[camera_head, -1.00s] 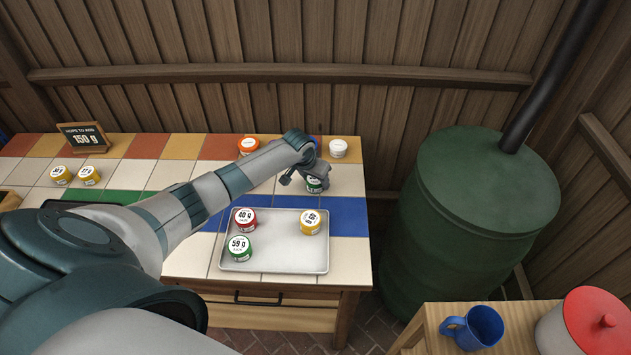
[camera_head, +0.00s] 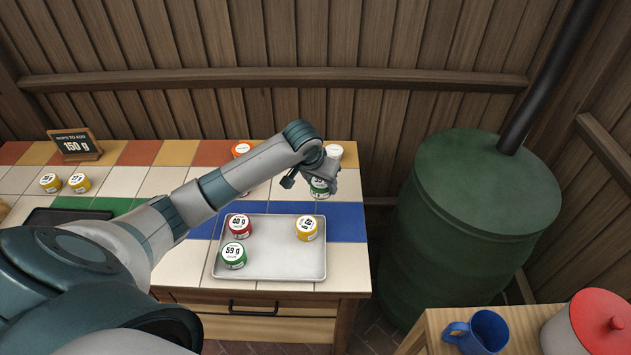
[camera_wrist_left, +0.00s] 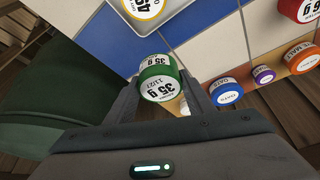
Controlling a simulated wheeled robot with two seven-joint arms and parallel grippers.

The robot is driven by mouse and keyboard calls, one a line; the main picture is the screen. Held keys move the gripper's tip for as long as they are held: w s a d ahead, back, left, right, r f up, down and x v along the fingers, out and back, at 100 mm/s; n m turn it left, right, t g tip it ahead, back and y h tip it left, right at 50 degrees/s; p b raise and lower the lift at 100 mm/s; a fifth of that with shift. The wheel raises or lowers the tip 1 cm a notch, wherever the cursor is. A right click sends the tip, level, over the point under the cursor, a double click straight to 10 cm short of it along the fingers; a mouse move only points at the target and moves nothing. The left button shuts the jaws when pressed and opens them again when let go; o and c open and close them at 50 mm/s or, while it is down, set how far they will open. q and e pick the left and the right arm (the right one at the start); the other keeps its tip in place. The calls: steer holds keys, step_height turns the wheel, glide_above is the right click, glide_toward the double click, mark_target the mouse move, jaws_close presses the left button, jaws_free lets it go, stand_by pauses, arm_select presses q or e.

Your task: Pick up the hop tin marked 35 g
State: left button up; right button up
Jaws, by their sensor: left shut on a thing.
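The green hop tin marked 35 g (camera_wrist_left: 158,82) has a white lid and stands between the fingers of my left gripper (camera_wrist_left: 168,98) in the left wrist view. The gripper is shut on it. In the head view the tin (camera_head: 319,188) shows below my left gripper (camera_head: 309,184), over the back right of the tiled table; whether it touches the tiles cannot be told. My right gripper is not in view.
A metal tray (camera_head: 270,268) holds a red 40 g tin (camera_head: 239,226), a green 59 g tin (camera_head: 233,256) and a yellow tin (camera_head: 307,229). An orange tin (camera_head: 241,149) and a white-lidded tin (camera_head: 334,151) stand behind. A green barrel (camera_head: 480,220) stands right of the table.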

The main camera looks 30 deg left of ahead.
mark_target(328, 190)
arm_select(q)
steer(key=shift+s+d+r+b, duration=0.15)
steer(key=shift+s+d+r, duration=0.45)
steer(key=shift+d, duration=0.15)
steer(key=shift+s+d+r+b, duration=0.15)
steer(key=shift+s+d+r, duration=0.4)
steer(key=shift+d, duration=0.2)
steer(key=shift+w, duration=0.1)
